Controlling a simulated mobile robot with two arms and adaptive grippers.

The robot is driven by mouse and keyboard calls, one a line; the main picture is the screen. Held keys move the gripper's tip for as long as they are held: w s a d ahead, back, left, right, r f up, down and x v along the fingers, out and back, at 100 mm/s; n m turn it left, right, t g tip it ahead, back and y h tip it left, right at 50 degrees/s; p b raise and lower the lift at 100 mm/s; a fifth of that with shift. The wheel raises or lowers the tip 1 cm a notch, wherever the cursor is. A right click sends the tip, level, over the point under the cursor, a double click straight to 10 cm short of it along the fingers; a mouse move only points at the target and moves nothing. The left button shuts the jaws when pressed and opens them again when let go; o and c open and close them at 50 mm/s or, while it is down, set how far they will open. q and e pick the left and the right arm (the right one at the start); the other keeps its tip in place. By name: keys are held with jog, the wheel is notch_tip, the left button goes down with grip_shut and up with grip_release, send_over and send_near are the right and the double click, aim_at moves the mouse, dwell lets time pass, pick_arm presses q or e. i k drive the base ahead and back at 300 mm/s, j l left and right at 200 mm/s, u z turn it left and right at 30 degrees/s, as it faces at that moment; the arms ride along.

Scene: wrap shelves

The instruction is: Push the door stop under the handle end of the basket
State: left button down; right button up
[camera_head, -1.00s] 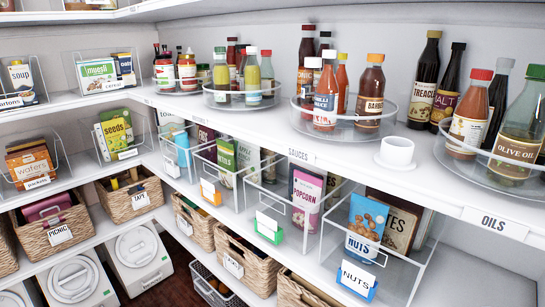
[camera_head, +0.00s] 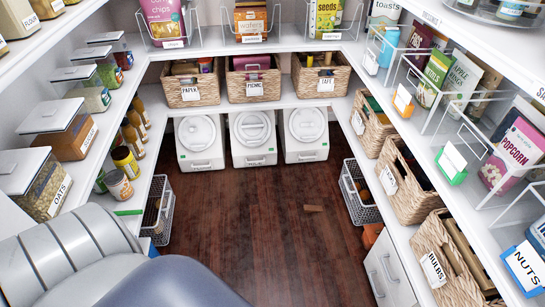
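Another wire basket (camera_head: 166,222) stands on the floor at the left, partly hidden by the left shelf. I cannot tell which one the task means or which end has a handle. Parts of my own body fill the lower left corner. Neither of my grippers is in view.
White lidded bins (camera_head: 252,138) stand along the back wall. Wicker baskets (camera_head: 254,83) fill the shelf above. A white drawer unit (camera_head: 388,268) and an orange item (camera_head: 371,235) stand at the lower right. The middle floor (camera_head: 255,230) is clear between the shelves.

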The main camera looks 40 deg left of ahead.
aim_at(308, 209)
jog(key=u, duration=0.8)
jog(key=i+j+z, duration=0.1)
jog(key=z, duration=0.3)
jog(key=i+j+z, duration=0.2)
jog(key=z, duration=0.25)
jog(key=i+j+z, duration=0.15)
jog(key=z, duration=0.25)
jog(key=j, duration=0.1)
